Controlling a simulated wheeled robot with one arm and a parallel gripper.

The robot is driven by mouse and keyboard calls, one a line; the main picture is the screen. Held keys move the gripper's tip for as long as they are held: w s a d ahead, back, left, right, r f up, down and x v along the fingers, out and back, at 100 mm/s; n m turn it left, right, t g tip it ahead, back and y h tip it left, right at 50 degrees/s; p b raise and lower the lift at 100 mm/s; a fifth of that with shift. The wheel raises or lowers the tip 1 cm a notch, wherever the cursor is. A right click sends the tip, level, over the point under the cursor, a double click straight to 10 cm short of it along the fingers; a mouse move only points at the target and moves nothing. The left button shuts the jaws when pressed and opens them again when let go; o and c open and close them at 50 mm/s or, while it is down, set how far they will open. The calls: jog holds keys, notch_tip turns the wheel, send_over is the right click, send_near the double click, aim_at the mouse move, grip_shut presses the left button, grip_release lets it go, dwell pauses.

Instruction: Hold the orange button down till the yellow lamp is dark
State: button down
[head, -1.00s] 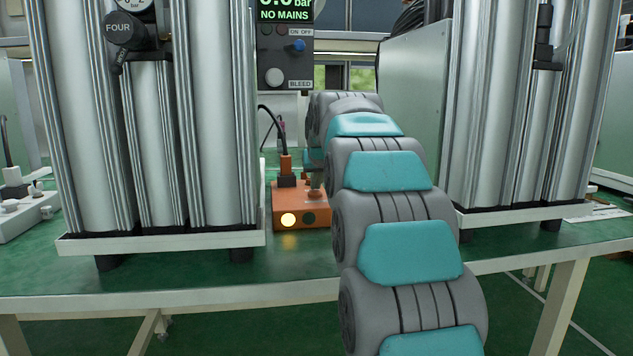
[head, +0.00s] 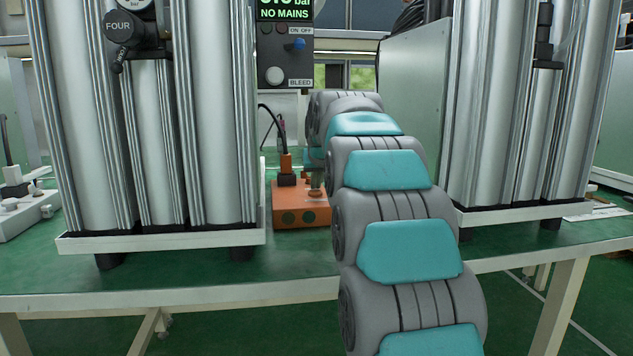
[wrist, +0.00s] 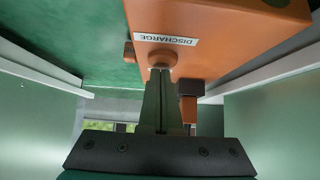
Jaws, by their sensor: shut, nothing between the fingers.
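The orange box (head: 284,208) stands on the green bench between two column units. Its front carries two round lamps; the left one, the yellow lamp (head: 288,217), is dark, and so is the right one (head: 309,217). The orange button (head: 316,194) is on top of the box, and it also shows in the wrist view (wrist: 163,57) beside a DISCHARGE label. My gripper (wrist: 160,72) is shut and empty, its fingertips appearing to touch the button. In the head view, my arm hides most of my gripper and the box's right side.
Tall silver columns stand on white trays at left (head: 160,241) and right (head: 530,212), leaving a narrow gap. A plug with a cable (head: 286,168) rises behind the box. A grey panel (head: 285,60) reads NO MAINS. The bench front (head: 200,270) is clear.

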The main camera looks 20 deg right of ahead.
aim_at(317, 197)
notch_tip(317, 197, down, 2)
jog(key=shift+s+f+g, duration=0.1)
jog(key=shift+f+g, duration=0.1)
jog(key=shift+g, duration=0.1)
jog(key=r+p, duration=0.2)
jog(key=r, duration=0.4)
jog(key=shift+s+r, duration=0.15)
jog(key=shift+s, duration=0.05)
jog(key=v, duration=1.9)
jog(key=shift+s+r, duration=0.15)
jog(key=shift+s, duration=0.15)
